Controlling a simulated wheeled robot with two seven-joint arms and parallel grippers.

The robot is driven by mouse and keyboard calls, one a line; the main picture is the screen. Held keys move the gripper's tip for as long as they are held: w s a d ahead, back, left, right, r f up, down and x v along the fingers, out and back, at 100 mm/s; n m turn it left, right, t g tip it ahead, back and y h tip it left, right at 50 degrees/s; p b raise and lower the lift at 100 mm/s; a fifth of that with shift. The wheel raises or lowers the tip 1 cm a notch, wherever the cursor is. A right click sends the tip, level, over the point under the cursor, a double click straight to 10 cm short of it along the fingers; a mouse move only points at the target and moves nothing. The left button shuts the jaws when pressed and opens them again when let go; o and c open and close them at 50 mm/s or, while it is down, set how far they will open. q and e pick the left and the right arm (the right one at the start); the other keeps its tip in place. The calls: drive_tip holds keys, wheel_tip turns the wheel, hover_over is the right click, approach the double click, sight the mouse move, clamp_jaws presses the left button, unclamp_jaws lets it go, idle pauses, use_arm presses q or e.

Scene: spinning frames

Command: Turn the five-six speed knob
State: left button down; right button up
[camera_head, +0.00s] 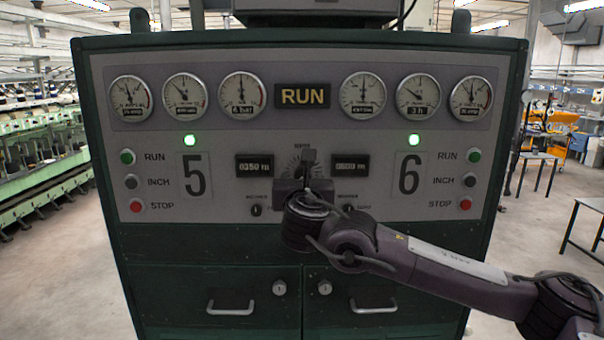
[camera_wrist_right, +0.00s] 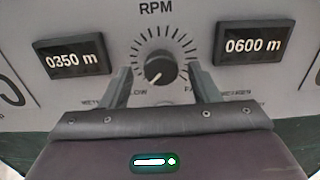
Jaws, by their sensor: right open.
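The black round speed knob (camera_wrist_right: 159,71) sits below the letters RPM on the panel, inside a ring of tick marks. Its white pointer line points down and left. In the head view the knob is hidden behind my right gripper (camera_head: 307,168); part of its dial scale (camera_head: 292,160) shows. In the right wrist view my right gripper (camera_wrist_right: 162,82) is open, one finger on each side of the knob. I see gaps between the fingers and the knob there; how far the fingertips are from the panel I cannot tell. My left gripper is not in view.
Counters reading 0350 m (camera_wrist_right: 72,58) and 0600 m (camera_wrist_right: 254,45) flank the dial. Small selector knobs (camera_head: 256,210) lie below it. RUN, INCH and STOP buttons (camera_head: 131,182) stand at both sides. Gauges run along the top. Drawers with handles (camera_head: 231,309) are below.

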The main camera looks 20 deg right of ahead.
drive_tip(key=shift+w+d+f, duration=0.1)
drive_tip(key=shift+w+d, duration=0.1)
drive_tip(key=shift+w, duration=0.1)
drive_tip(key=shift+c, duration=0.3)
